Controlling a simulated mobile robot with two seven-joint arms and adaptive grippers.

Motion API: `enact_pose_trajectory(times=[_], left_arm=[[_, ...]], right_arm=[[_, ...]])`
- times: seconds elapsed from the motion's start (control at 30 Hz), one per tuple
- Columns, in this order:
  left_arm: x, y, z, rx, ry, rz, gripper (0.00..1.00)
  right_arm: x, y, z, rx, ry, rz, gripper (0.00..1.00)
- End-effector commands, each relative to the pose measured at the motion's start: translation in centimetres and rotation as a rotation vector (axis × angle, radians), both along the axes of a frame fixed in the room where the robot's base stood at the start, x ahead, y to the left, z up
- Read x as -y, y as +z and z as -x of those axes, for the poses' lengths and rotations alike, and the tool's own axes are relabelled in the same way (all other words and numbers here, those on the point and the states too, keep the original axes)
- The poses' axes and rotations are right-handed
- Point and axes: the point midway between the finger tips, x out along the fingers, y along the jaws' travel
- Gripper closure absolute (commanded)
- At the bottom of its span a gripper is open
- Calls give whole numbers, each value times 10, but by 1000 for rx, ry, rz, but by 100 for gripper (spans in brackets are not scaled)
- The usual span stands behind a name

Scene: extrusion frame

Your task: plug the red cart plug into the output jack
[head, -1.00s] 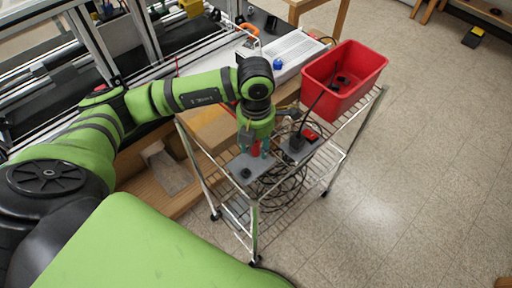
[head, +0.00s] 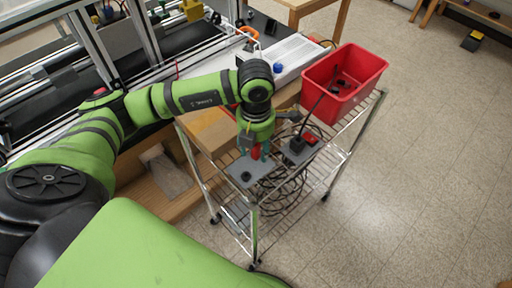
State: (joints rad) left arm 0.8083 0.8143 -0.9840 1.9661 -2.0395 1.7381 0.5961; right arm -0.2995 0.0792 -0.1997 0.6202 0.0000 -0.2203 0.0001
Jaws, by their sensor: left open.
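The red cart plug (head: 256,152) stands at a grey plate (head: 249,169) on the top of the wire cart. A dark round socket (head: 246,177) shows on that plate; I cannot tell whether it is the output jack. My left gripper (head: 259,153) points down over the red plug, with its fingers open around it. The gripper body hides the top of the plug, and whether the plug sits in a hole is too small to tell. My right gripper is not in view.
A black block with a red part (head: 304,143) and an upright cable stands right of the gripper. A red bin (head: 369,72) sits at the cart's far end. Coiled dark cables (head: 288,196) hang in the cart. The floor (head: 420,180) to the right is clear.

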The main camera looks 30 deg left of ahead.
Motion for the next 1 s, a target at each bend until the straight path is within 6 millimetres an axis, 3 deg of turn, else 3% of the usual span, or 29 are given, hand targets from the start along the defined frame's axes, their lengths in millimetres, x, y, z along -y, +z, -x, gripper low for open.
enact_pose_trajectory(times=[0.63, 0.67, 0.77, 0.8, 1.0], left_arm=[[0, 0, 0, 0, 0, 0, 52], [0, 0, 0, 0, 0, 0, 56], [0, 0, 0, 0, 0, 0, 96], [0, 0, 0, 0, 0, 0, 100], [0, 0, 0, 0, 0, 0, 100]], right_arm=[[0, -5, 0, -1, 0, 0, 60], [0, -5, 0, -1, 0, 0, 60], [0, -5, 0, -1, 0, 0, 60], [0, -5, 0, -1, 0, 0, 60], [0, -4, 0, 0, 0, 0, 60]])
